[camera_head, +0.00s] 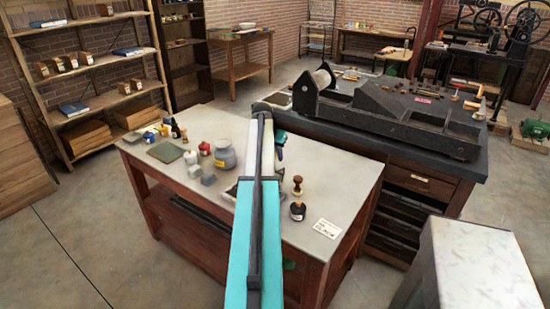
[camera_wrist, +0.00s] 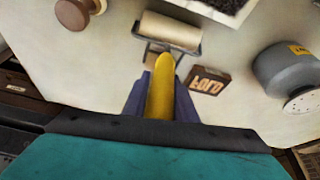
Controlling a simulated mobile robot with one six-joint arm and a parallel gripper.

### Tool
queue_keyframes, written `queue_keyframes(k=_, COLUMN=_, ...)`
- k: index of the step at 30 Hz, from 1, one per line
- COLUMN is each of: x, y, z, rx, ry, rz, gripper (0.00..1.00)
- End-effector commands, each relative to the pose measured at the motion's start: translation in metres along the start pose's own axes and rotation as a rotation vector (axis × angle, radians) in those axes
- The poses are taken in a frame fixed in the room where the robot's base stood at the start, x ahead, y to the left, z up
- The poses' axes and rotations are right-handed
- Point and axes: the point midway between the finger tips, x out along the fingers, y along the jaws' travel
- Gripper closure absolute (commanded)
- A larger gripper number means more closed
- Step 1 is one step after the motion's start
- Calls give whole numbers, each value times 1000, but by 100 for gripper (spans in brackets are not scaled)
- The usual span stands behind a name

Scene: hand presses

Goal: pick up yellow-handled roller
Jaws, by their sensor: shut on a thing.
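The yellow-handled roller (camera_wrist: 160,97) is in the middle of the wrist view. Its pale cylinder (camera_wrist: 170,30) sits in a dark wire frame beyond the handle. My gripper (camera_wrist: 160,86) is shut on the yellow handle, with one dark finger on each side. The roller is over the pale tabletop; I cannot tell whether it touches it. In the head view my arm hides the roller and most of the gripper.
In the wrist view a block with raised letters (camera_wrist: 207,82) lies right of the handle. A grey canister (camera_wrist: 288,74) is farther right, and a brown knob (camera_wrist: 74,13) at upper left. In the head view the worktable (camera_head: 330,195) adjoins a dark press bench (camera_head: 440,165).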

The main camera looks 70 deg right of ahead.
Motion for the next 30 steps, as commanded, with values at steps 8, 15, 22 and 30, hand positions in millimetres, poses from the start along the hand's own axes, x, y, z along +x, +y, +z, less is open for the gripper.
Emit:
queue_keyframes(k=8, x=-17, y=0, z=-8, rx=0, ry=2, rz=-1, gripper=94)
queue_keyframes(k=15, x=-32, y=4, z=-3, rx=0, ry=1, rz=-1, gripper=94)
queue_keyframes(k=22, x=-42, y=13, z=16, rx=0, ry=2, rz=-1, gripper=94)
queue_keyframes(k=30, x=-58, y=26, z=47, rx=0, ry=2, rz=-1, gripper=94)
